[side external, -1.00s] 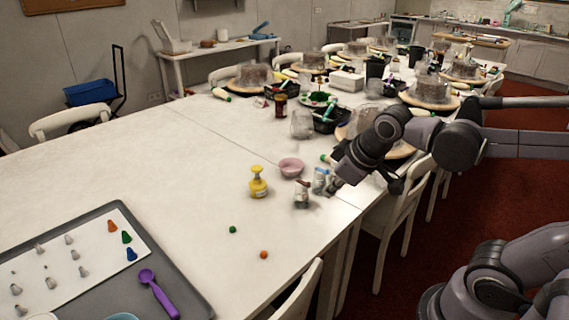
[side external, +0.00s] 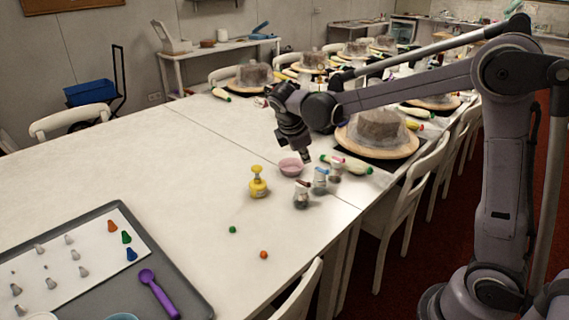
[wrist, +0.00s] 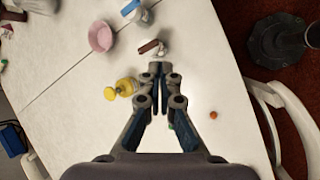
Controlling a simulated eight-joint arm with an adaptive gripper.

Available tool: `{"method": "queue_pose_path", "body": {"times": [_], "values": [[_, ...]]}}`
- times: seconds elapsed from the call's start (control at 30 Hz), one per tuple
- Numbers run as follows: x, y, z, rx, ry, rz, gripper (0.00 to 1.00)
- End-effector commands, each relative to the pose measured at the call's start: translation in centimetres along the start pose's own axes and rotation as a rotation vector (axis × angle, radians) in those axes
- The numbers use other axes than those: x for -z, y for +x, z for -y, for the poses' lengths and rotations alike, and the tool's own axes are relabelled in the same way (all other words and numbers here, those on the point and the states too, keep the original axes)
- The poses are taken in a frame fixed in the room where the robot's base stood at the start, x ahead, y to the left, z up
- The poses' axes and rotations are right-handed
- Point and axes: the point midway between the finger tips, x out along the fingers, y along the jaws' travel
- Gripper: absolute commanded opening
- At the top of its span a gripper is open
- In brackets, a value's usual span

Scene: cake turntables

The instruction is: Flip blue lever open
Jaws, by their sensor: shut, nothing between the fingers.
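A small clear jar with a blue lever lid (side external: 320,175) stands upright on the white table. It also shows at the top edge of the wrist view, with its blue lever (wrist: 130,8). Whether the lever is open is too small to tell. My gripper (side external: 306,157) points down, above and just behind the jars in the side view. In the wrist view my gripper (wrist: 159,69) has its fingertips together with nothing between them, apart from the blue-lever jar.
A jar with a brown-red lid (side external: 302,190) stands left of the blue one, and another jar (side external: 337,168) right of it. A pink bowl (side external: 290,167) and yellow pump bottle (side external: 258,184) stand nearby.

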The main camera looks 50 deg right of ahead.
Motion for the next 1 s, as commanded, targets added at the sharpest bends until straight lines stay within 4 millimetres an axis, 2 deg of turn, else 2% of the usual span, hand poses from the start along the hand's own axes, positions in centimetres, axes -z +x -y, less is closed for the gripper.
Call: {"method": "queue_pose_path", "body": {"times": [0.3,0.6,1.0], "values": [[1.8,4.3,-3.1,0.051,-0.256,0.175,0.0],[3.0,7.7,-4.3,0.112,-0.428,0.295,0.0],[3.2,8.5,-4.4,0.132,-0.471,0.324,0.0]]}}
